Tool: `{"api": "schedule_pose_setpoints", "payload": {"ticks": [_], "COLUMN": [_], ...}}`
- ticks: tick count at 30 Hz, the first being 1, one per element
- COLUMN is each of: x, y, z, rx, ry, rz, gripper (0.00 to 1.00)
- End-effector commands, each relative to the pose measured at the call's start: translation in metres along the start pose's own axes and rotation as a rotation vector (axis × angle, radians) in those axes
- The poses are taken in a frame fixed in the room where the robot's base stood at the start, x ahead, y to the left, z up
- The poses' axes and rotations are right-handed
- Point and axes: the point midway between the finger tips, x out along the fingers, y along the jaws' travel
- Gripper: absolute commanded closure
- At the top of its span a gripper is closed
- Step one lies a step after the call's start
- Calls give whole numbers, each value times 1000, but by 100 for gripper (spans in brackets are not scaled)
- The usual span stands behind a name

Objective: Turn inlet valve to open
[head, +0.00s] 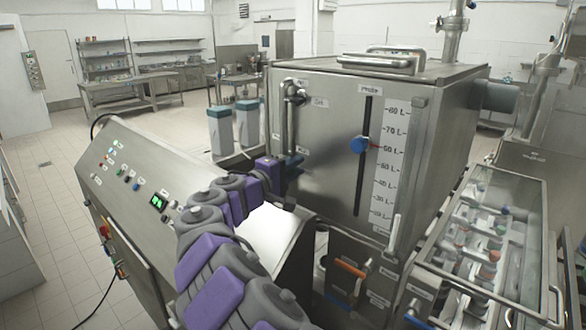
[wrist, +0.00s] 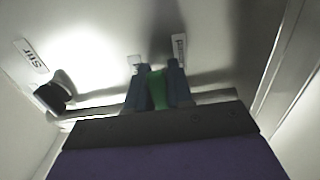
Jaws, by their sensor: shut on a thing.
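My gripper (head: 291,163) is at the left side of the steel tank's front face, by the lower end of a vertical pipe (head: 289,128). In the wrist view its two blue fingers (wrist: 160,84) are shut on a narrow green part (wrist: 157,92), which looks like a valve handle. The fingers touch it from both sides. My wrist hides its lower end, and the head view does not show it. I cannot read a label that names it as the inlet valve.
The wrist view shows a dark knob (wrist: 53,93) beside a "Stir" label (wrist: 31,56). The tank (head: 340,140) has a blue level slider (head: 359,145); below is an orange handle (head: 350,268). A control console (head: 140,180) stands left, a glass-topped case (head: 490,230) right.

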Motion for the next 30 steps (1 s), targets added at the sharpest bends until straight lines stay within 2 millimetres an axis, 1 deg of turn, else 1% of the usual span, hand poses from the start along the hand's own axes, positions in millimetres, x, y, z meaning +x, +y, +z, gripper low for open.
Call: {"api": "schedule_pose_setpoints", "payload": {"ticks": [1, 3, 19, 25, 30], "x": [0, 0, 0, 2, 7], "y": [-2, -2, -3, 3, 10], "z": [0, 0, -2, -4, -8], "rx": [-2, -2, -16, -75, -170], "ry": [-2, -2, -2, -2, -2], "rz": [-3, -3, -5, -5, -6], "gripper": [96, 100, 100, 100, 100]}}
